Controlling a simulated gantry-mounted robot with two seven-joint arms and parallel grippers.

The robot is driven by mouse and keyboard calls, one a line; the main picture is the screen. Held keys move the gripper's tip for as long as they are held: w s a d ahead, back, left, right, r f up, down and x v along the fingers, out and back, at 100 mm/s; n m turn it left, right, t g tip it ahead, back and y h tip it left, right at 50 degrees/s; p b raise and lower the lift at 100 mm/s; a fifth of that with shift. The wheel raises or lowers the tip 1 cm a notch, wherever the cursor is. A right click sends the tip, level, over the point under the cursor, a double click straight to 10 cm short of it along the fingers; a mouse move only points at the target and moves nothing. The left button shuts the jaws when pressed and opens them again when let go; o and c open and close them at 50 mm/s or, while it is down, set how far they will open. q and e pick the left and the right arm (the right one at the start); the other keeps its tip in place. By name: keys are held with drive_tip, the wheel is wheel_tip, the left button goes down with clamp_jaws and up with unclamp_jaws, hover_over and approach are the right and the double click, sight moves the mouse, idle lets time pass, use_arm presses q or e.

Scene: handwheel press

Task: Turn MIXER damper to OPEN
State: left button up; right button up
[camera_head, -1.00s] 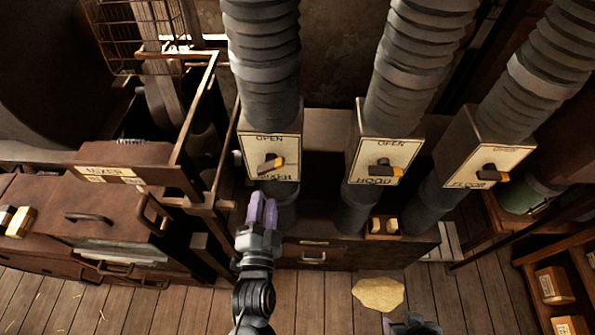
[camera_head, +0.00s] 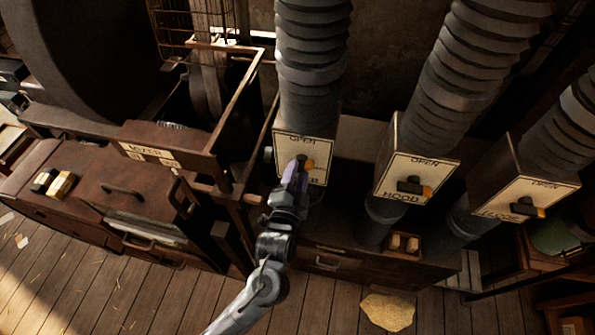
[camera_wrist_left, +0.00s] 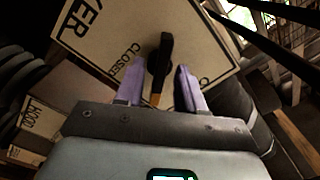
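The MIXER damper plate (camera_head: 287,147) is a cream panel on the left duct, with OPEN printed at its top. Its black lever (camera_wrist_left: 160,55) has a yellow end, which points right in the head view. My left gripper (camera_head: 298,165) is in front of this plate and partly hides the lever and the MIXER label. In the left wrist view the purple fingers (camera_wrist_left: 160,82) are open, one on each side of the lever, with gaps visible. CLOSED is readable beside the left finger. My right gripper is not in view.
The HOOD damper (camera_head: 412,180) and the FLOOR damper (camera_head: 525,200) stand to the right, with similar levers. A brown metal frame (camera_head: 235,110) stands close on the left. A small box (camera_head: 403,245) sits below the HOOD damper.

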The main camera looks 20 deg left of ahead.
use_arm(q)
drive_tip(key=shift+w, duration=0.2)
clamp_jaws()
